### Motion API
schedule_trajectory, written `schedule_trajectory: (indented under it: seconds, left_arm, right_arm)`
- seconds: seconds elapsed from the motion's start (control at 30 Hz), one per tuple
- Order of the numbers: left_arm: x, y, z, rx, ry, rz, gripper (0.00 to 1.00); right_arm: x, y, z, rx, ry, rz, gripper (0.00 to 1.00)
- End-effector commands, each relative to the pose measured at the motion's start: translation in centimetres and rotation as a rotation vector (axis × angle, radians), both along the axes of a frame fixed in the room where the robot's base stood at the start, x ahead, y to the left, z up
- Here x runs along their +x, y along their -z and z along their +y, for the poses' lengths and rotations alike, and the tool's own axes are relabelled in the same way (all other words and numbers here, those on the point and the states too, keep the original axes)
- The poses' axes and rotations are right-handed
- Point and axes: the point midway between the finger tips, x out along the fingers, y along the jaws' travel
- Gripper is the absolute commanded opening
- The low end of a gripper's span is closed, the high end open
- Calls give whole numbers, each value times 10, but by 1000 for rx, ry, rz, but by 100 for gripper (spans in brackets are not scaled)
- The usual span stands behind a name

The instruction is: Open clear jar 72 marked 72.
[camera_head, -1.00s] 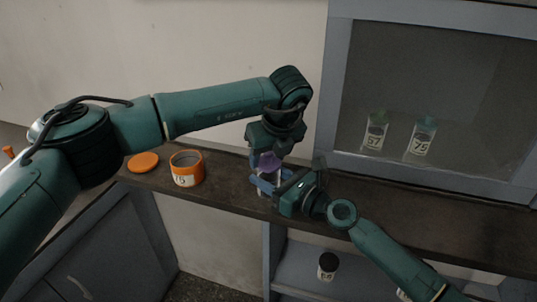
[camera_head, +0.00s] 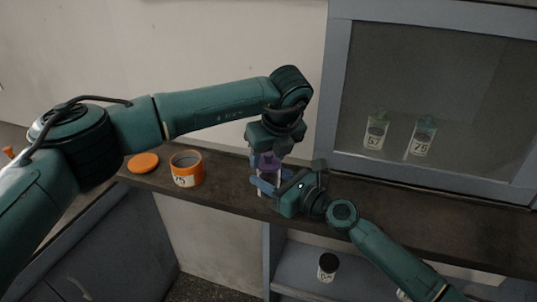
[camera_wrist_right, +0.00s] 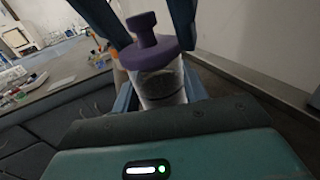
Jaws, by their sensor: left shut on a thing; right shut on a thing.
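A clear jar (camera_wrist_right: 162,88) with dark contents and a purple knobbed lid (camera_wrist_right: 150,48) stands in the middle of the right wrist view. In the head view the purple lid (camera_head: 268,162) shows over the bench, partly hidden by my grippers. My left gripper (camera_head: 267,157) comes from above and is shut on the lid. My right gripper (camera_head: 266,184) comes from the right and is shut on the jar's body, below the lid. The lid sits at the jar's mouth; I cannot tell whether there is a gap. No number is readable on this jar.
An open orange jar (camera_head: 187,178) marked 75 stands left on the dark bench, with its orange lid (camera_head: 143,163) beside it. Two labelled jars (camera_head: 376,133) (camera_head: 421,140) stand behind the cabinet glass. A dark-lidded jar (camera_head: 327,267) stands on the lower shelf.

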Motion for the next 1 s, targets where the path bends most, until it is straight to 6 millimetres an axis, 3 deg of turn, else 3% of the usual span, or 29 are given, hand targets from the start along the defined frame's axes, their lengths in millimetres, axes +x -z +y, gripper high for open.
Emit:
schedule_trajectory:
  seconds: [0.6,1.0]
  left_arm:
    - [0,-20,0,0,0,-1,22]
    - [0,-23,0,0,0,0,22]
  right_arm:
    - [0,0,0,-1,0,1,2]
    - [0,0,0,-1,0,1,2]
